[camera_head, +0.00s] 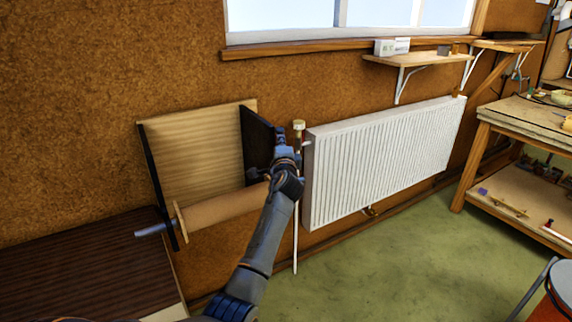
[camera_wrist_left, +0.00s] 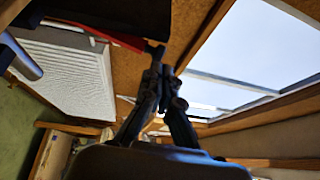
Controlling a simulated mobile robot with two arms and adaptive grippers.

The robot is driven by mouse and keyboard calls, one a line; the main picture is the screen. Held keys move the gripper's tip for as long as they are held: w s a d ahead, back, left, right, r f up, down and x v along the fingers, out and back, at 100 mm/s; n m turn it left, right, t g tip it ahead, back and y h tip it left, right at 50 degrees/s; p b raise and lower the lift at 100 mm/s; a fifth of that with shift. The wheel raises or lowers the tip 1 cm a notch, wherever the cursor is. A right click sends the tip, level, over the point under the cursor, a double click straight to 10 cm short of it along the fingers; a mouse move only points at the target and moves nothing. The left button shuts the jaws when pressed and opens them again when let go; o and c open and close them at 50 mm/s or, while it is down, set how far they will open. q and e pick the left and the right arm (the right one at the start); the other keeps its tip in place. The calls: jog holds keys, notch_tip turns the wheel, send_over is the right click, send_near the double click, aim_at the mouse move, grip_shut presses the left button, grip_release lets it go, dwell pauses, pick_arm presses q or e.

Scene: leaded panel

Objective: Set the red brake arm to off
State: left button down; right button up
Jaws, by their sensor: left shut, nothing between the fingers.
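The red brake arm (camera_wrist_left: 104,31) shows in the left wrist view as a red bar along the edge of a dark plate, running to a dark end close to my fingertips. I cannot tell whether they touch it. In the head view I cannot make it out; my arm covers that spot. My left gripper (camera_head: 281,138) is shut and empty, at the right dark side plate (camera_head: 257,138) of a wall-mounted wooden roller unit. Its closed fingers (camera_wrist_left: 157,72) point up in the wrist view. My right gripper is not in view.
The unit has a pale slatted back board (camera_head: 200,150), a brown roller (camera_head: 222,208) and a grey crank handle (camera_head: 152,230) at left. A white radiator (camera_head: 385,155) and its pipe stand close right of my gripper. A dark slatted top (camera_head: 80,265) lies lower left. Green floor is open.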

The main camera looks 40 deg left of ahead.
pick_arm(q)
jog(key=b+v, duration=0.1)
jog(key=v, duration=0.9)
jog(key=shift+f, duration=0.25)
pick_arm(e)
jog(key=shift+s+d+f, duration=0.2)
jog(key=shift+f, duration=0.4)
pick_arm(q)
jog(key=shift+s+d, duration=0.1)
jog(key=shift+s, duration=0.05)
